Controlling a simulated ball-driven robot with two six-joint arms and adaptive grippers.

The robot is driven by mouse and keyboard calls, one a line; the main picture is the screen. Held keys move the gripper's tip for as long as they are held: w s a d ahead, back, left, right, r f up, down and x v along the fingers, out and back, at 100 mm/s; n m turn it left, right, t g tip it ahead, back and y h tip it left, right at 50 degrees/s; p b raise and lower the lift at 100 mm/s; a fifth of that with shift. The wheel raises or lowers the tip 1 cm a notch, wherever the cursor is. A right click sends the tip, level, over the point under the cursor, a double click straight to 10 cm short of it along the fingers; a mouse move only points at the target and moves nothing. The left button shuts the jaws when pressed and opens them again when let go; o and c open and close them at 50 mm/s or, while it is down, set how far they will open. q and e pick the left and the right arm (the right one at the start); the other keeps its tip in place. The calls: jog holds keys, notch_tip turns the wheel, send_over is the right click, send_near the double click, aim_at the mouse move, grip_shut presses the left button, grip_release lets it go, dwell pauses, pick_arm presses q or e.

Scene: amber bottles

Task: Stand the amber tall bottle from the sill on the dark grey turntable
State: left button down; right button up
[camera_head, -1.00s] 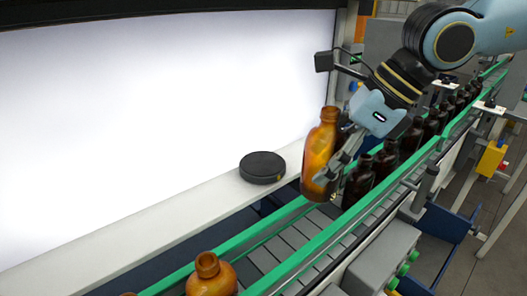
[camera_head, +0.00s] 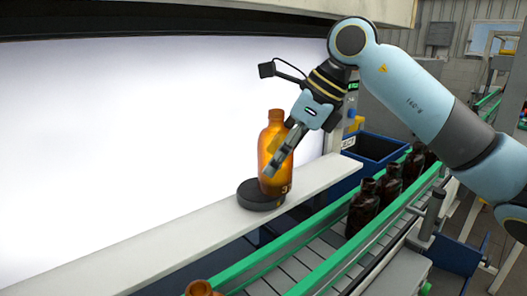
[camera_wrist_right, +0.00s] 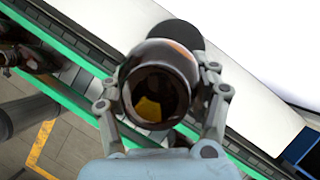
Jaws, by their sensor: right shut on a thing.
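The amber tall bottle (camera_head: 272,140) is upright, or nearly so, in my right gripper (camera_head: 277,166). Its base overlaps the right part of the dark grey turntable (camera_head: 250,201) in the head view; I cannot tell whether it touches the top. The turntable lies on the white sill (camera_head: 185,240). In the right wrist view the bottle (camera_wrist_right: 160,62) is seen from above between the two fingers (camera_wrist_right: 160,108). The turntable (camera_wrist_right: 180,33) shows partly behind it, towards the top; the bottle hides the rest. My left gripper is out of view.
A conveyor with green rails (camera_head: 265,257) runs beside the sill, carrying several dark brown bottles (camera_head: 363,208). Another amber bottle (camera_head: 200,289) is cut off at the bottom edge. A bright panel (camera_head: 130,140) stands behind the sill. The sill left of the turntable is clear.

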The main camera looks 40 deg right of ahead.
aim_at(264, 157)
jog(key=w, duration=0.1)
jog(key=w+p, duration=0.1)
jog(key=w, duration=0.1)
jog(key=shift+w+a+r, duration=0.15)
jog(key=shift+r, duration=0.05)
jog(key=shift+d+p+x, duration=0.2)
jog(key=shift+p+x, duration=0.3)
jog(key=shift+x, duration=0.4)
jog(key=shift+f, duration=0.2)
jog(key=shift+d, duration=0.15)
jog(key=o, duration=1.3)
jog(key=shift+f, duration=0.1)
